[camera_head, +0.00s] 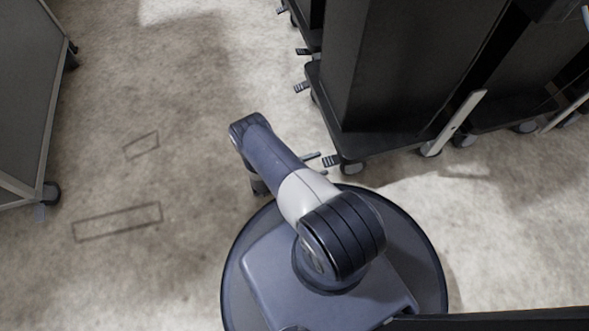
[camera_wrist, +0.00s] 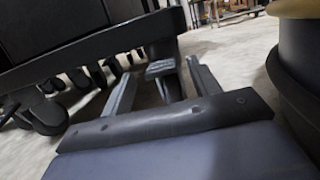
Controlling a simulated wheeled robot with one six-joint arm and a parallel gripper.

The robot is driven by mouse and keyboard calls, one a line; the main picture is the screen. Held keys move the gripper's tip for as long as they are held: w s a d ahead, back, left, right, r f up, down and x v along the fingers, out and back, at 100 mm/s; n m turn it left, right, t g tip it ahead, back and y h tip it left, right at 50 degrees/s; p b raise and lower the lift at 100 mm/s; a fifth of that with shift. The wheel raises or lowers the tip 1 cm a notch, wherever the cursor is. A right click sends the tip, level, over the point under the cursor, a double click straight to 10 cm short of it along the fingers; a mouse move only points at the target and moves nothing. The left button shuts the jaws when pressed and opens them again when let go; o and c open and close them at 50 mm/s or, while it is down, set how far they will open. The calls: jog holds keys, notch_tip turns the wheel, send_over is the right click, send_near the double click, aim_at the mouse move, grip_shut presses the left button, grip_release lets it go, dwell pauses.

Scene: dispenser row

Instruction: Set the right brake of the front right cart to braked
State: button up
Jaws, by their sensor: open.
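The nearest black cart (camera_head: 400,75) stands at the upper right in the head view. Its near-corner caster (camera_head: 352,168) has a ribbed brake pedal (camera_head: 331,160) sticking out to the left. The pedal also shows in the wrist view (camera_wrist: 160,68), below the dark cart edge (camera_wrist: 90,48). My gripper (camera_head: 315,164) is open, low by this corner, with its fingers pointing at the pedal. In the wrist view the pedal appears between the fingertips of my gripper (camera_wrist: 163,72). I cannot tell whether they touch, or whether the pedal is up or down.
Another brake pedal (camera_head: 301,87) juts from the same cart's far corner. More black carts stand behind and to the right, with a light bar (camera_head: 455,122) near the floor. A grey cart (camera_head: 25,90) stands at the far left. The carpet between is clear.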

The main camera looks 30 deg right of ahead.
jog(key=r+v, duration=0.2)
jog(key=v, duration=0.7)
jog(key=shift+a, duration=0.2)
jog(key=y+p, duration=0.1)
jog(key=y, duration=0.2)
send_near(333, 160)
jog(key=b+x, duration=0.1)
jog(key=x, duration=0.9)
jog(key=shift+t+h, duration=0.3)
jog(key=shift+c, duration=0.6)
